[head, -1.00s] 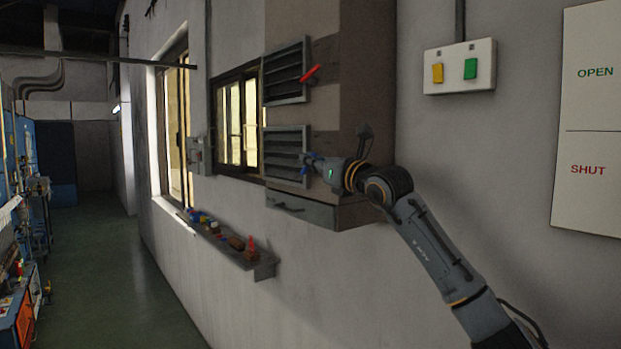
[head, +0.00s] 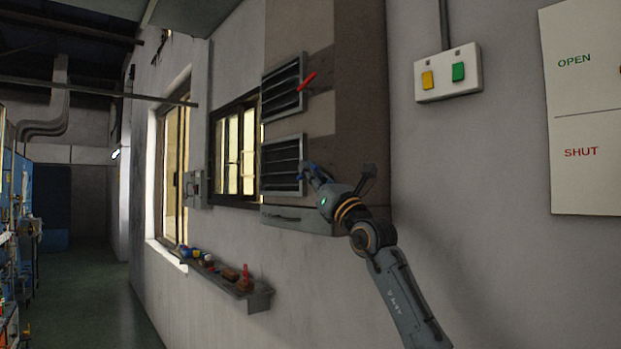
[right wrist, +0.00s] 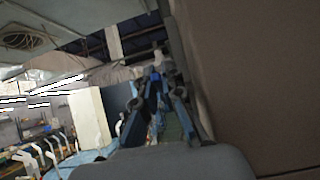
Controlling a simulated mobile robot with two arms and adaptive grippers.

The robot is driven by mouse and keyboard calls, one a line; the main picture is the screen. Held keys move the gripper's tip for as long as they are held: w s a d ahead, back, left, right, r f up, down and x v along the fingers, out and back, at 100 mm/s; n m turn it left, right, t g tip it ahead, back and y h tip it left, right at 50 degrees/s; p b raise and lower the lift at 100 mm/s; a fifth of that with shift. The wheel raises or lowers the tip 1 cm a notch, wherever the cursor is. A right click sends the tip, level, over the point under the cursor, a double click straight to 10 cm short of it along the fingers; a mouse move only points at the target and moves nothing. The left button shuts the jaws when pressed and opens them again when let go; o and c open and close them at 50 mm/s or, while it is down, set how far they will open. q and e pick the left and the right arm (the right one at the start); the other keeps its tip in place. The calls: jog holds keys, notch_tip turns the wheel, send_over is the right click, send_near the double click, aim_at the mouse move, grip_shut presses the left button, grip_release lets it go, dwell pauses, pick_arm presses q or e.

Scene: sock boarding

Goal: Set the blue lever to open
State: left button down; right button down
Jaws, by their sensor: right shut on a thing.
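The blue lever (head: 304,168) is at the right edge of the lower louvre (head: 282,166) in the head view, mostly covered by my gripper. My right gripper (head: 309,173) is shut on the lever and reaches up to it from the lower right. In the right wrist view a bit of blue (right wrist: 156,77) shows between the fingers (right wrist: 155,100). The lever's exact angle is hard to tell. My left gripper is in neither view.
A red lever (head: 307,81) sits on the upper louvre (head: 284,86). A switch box (head: 447,87) and an OPEN/SHUT sign (head: 583,110) are on the wall to the right. A shelf (head: 258,297) with small items juts out below. A grey ledge (head: 300,220) lies under the lower louvre.

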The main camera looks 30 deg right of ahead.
dwell(0.3)
jog(key=c, duration=1.7)
grip_release()
jog(key=shift+s+f, duration=0.4)
jog(key=v, duration=1.1)
jog(key=shift+d+r, duration=0.1)
